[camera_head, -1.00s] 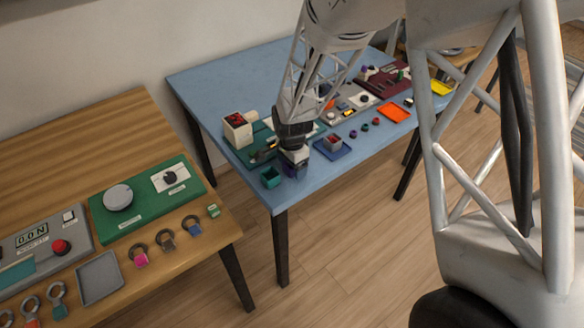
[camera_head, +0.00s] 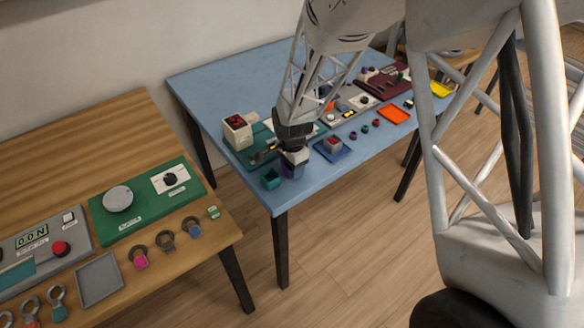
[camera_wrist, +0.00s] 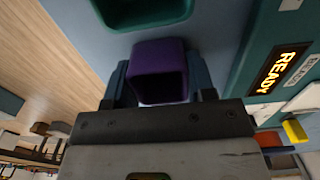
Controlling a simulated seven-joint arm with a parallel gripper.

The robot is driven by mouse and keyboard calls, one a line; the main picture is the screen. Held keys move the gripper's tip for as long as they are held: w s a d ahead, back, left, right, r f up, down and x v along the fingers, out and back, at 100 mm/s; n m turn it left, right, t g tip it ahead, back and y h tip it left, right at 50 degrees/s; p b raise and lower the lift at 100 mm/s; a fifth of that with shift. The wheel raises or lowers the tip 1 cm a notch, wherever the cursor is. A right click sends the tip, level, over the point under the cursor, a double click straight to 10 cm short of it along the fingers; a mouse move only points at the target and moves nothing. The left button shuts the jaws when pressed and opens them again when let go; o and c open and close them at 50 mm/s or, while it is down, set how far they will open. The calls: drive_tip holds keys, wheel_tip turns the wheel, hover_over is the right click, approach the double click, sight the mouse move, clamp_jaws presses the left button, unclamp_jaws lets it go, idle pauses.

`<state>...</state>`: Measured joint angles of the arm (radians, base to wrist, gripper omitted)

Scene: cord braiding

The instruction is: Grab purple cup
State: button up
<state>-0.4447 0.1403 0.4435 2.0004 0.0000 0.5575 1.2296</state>
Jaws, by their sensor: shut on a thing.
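The purple cup (camera_wrist: 158,70) is square and hollow, and it sits between the fingers of my gripper (camera_wrist: 160,85) in the wrist view. My gripper is shut on it, with a dark finger on each side. In the head view my gripper (camera_head: 292,168) is at the near corner of the blue table, and the purple cup (camera_head: 290,173) is mostly hidden behind it. I cannot tell whether the cup touches the table.
A dark green panel with a READY display (camera_wrist: 278,68) is close by. A blue tray (camera_head: 333,151) holding a block lies to the right. The table's near edge is close.

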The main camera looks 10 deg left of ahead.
drive_tip(key=shift+r, duration=0.15)
drive_tip(key=shift+r, duration=0.5)
wheel_tip(320, 180, up, 2)
drive_tip(key=shift+r, duration=0.1)
drive_tip(key=s+d, duration=0.3)
drive_tip(key=s, duration=0.4)
drive_tip(key=s+d+r, duration=0.1)
drive_tip(key=s+d, duration=0.2)
drive_tip(key=s, duration=0.4)
drive_tip(key=shift+s+d+r, duration=0.25)
drive_tip(key=shift+d, duration=0.1)
drive_tip(key=shift+w, duration=0.1)
